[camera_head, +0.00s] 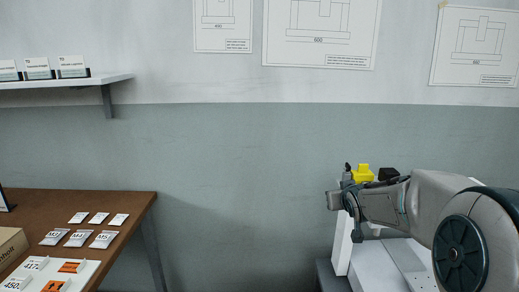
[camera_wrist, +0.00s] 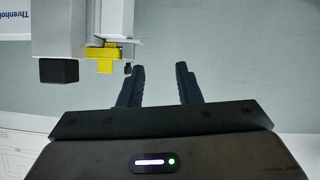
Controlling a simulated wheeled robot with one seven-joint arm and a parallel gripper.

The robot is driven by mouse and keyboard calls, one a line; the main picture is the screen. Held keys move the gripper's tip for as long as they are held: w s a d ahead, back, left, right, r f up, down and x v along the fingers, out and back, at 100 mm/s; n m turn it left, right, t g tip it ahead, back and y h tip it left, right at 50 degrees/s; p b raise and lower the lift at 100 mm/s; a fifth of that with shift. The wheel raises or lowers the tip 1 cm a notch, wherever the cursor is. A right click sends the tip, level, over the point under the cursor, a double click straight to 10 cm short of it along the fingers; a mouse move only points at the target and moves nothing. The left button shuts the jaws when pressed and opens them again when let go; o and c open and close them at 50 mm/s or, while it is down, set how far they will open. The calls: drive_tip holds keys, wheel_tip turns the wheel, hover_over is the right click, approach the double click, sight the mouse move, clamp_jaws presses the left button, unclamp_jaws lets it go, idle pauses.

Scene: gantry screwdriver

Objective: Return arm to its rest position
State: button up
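My gripper (camera_wrist: 160,85) shows in the wrist view with its two dark fingers apart and nothing between them. Beyond the fingers there is only the grey-green wall. In the head view my arm reaches in from the right edge, and its links partly cover a grey-white machine (camera_head: 385,262) at the lower right. My fingers cannot be made out clearly there. A yellow part (camera_head: 363,174) shows just behind my arm. In the wrist view a yellow part (camera_wrist: 102,58) and a black block (camera_wrist: 58,71) on the machine are left of my fingers, apart from them as far as I can see.
A brown table (camera_head: 135,205) at the lower left holds several labelled packets (camera_head: 80,238), a white board and a cardboard box (camera_head: 10,247). A white shelf (camera_head: 105,79) with small boxes is on the wall. The floor space between table and machine looks clear.

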drive_tip(key=s+a+r+g+p, duration=0.3)
drive_tip(key=s+p, duration=0.2)
drive_tip(key=s, duration=0.6)
drive_tip(key=s+a+r+g+p, duration=0.3)
drive_tip(key=s+p, duration=0.3)
drive_tip(key=s, duration=0.5)
drive_tip(key=s+a+r+m+g+y+p, duration=0.1)
drive_tip(key=s+a+r+g+p, duration=0.2)
drive_tip(key=s, duration=0.8)
drive_tip(key=shift+s+r+g+p, duration=0.3)
drive_tip(key=shift+g+p, duration=0.1)
drive_tip(key=shift+p, duration=0.8)
